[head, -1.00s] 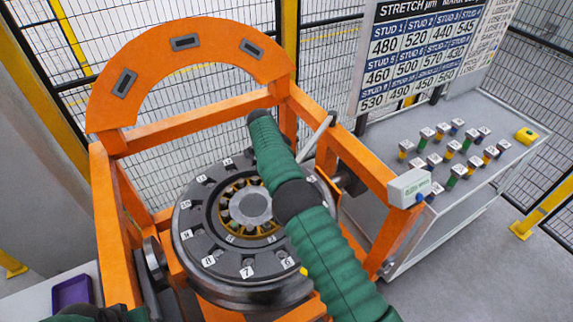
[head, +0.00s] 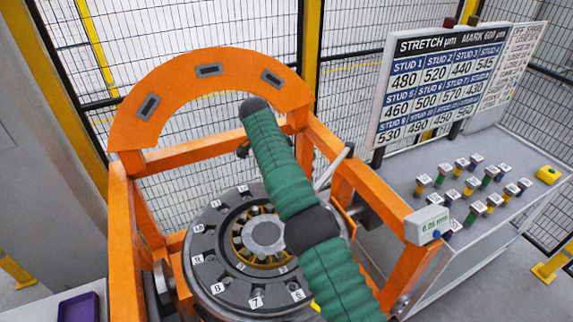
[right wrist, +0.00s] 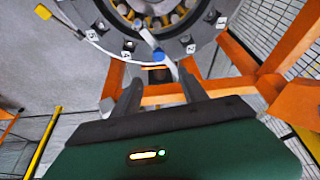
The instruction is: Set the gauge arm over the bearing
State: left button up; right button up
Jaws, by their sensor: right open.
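The bearing (head: 263,235), a grey hub ringed by brass-coloured rollers, sits in a dark numbered ring (head: 222,285) inside the orange frame. It also shows at the top of the right wrist view (right wrist: 150,10). A thin pale rod, seemingly the gauge arm (head: 331,168), slants at the frame's right side; my right arm hides part of its surroundings. In the right wrist view, my right gripper (right wrist: 160,90) is open, its fingers apart below the ring. A pale strip and blue tip (right wrist: 158,56) show between and beyond them. My left gripper is out of view.
The orange frame (head: 134,220) has a tall arch (head: 209,85) behind. A readout box (head: 427,224) sits on its right rail. A grey bench (head: 400,180) at right holds several studs and a stretch board (head: 440,75). A purple tray (head: 78,307) lies at lower left.

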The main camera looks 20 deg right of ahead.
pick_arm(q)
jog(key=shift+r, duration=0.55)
pick_arm(e)
jog(key=shift+v, duration=0.8)
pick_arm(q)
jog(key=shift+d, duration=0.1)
pick_arm(e)
jog(key=shift+d, duration=0.1)
jog(key=shift+c, duration=0.4)
